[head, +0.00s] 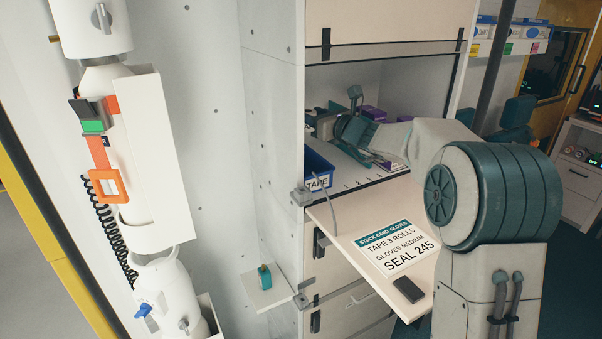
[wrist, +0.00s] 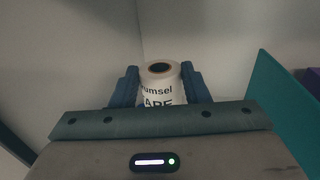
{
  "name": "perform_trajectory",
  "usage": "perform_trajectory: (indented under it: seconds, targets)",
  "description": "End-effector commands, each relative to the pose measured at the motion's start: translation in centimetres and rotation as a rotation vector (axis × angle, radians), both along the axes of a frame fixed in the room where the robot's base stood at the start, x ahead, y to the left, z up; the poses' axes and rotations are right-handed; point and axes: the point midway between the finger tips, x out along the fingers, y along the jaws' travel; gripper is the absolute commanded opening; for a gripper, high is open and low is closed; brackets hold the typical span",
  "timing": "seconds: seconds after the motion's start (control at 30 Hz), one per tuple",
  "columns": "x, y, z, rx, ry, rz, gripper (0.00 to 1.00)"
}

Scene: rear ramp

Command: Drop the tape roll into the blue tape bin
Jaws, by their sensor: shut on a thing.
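The tape roll (wrist: 160,85) shows in the wrist view as a white roll with dark lettering and a dark core. My gripper (wrist: 158,88) is shut on it, with a dark blue finger on each side. In the head view my gripper (head: 318,127) reaches into the cabinet's open compartment, and the roll cannot be made out clearly there. The blue tape bin (head: 319,171), labelled TAPE, stands at the left front of that shelf. My gripper is above and behind the bin in the picture; the exact gap is unclear. The bin's inside is mostly hidden.
A fold-down flap (head: 342,216) below the shelf carries a stock card (head: 397,246) and a small dark device (head: 409,290). Purple boxes (head: 371,113) stand deeper in the compartment. A teal panel (wrist: 282,110) is close on the right in the wrist view.

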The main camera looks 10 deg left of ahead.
Motion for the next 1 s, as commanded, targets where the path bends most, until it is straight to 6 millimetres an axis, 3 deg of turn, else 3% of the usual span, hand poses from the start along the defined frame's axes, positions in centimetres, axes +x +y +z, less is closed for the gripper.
perform_trajectory:
  seconds: [0.4,0.73,0.77,0.83,1.0]
  targets:
    - [0.0,0.0,-4.8,0.001,0.001,0.001,0.2]
    - [0.0,0.0,-5.0,0.0,0.0,0.0,0.2]
    - [0.0,0.0,-5.0,0.0,0.0,0.0,0.5]
    - [0.0,0.0,-5.0,0.0,0.0,0.0,0.67]
    - [0.0,0.0,-5.0,0.0,0.0,0.0,0.67]
